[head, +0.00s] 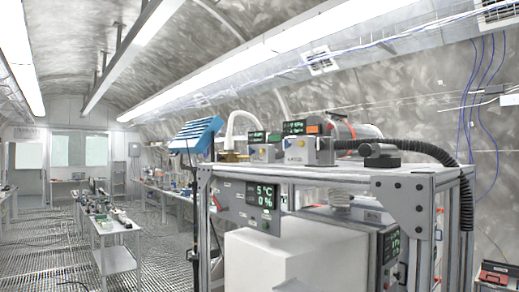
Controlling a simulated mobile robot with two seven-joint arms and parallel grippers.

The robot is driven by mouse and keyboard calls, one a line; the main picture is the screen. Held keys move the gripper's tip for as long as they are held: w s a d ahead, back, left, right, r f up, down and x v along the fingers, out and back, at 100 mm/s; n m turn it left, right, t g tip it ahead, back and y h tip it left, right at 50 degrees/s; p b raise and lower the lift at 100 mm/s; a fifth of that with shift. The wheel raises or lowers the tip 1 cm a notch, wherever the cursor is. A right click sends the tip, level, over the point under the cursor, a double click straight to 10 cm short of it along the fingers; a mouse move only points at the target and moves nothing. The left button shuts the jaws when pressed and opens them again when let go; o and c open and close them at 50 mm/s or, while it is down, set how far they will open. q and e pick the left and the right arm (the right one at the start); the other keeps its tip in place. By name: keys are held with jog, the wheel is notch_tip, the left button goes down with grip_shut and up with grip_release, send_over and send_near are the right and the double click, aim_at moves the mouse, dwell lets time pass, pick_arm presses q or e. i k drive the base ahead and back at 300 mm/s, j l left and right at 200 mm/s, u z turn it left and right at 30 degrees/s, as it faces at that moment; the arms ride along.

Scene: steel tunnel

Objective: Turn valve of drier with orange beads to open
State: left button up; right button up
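I cannot make out a drier with orange beads or its valve for certain. A metal-framed rack (412,185) stands close at the right, with several devices on its top. A small orange patch (313,129) shows on one of the grey boxes there, too small to identify. Behind it lies a silvery cylinder (355,131) with a red edge. A black ribbed hose (430,150) runs over the rack's right end. Neither of my grippers is in view.
A grey panel with a green display (262,196) is on the rack's front, above a white box (290,255). A blue slatted object (197,135) stands at its left corner. A long table (115,225) stands further left. Grated floor (165,255) between them is open.

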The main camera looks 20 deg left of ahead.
aim_at(284, 144)
jog(key=i+j, duration=0.1)
jog(key=j, duration=0.25)
jog(key=i+j, duration=0.1)
jog(key=j, duration=0.2)
jog(key=i+j+u, duration=0.1)
jog(key=j, duration=0.25)
jog(key=i+j, duration=0.15)
jog(key=j, duration=0.2)
jog(key=i+j, duration=0.15)
jog(key=j, duration=0.15)
